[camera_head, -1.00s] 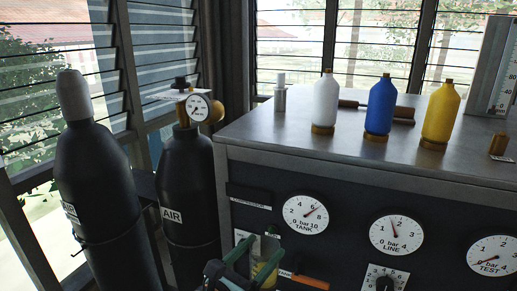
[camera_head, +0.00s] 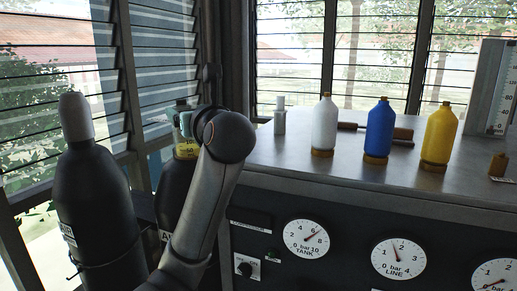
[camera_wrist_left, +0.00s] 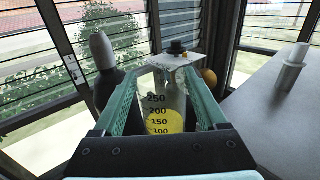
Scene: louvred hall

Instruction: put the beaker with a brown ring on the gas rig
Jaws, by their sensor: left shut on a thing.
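My left gripper (camera_head: 184,122), with green fingers, is raised left of the gas rig (camera_head: 330,166), higher than its grey top. It is shut on a clear beaker (camera_head: 187,150) holding yellow liquid. In the left wrist view the beaker (camera_wrist_left: 164,121) stands between the fingers (camera_wrist_left: 169,85), its black scale facing me. No brown ring shows clearly on it; its lower part is hidden. The beaker is apart from the rig top. My left arm hides part of the rig's left end. My right gripper is not in view.
A dark cylinder (camera_head: 88,195) stands left. Bare top lies between my arm and the white bottle.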

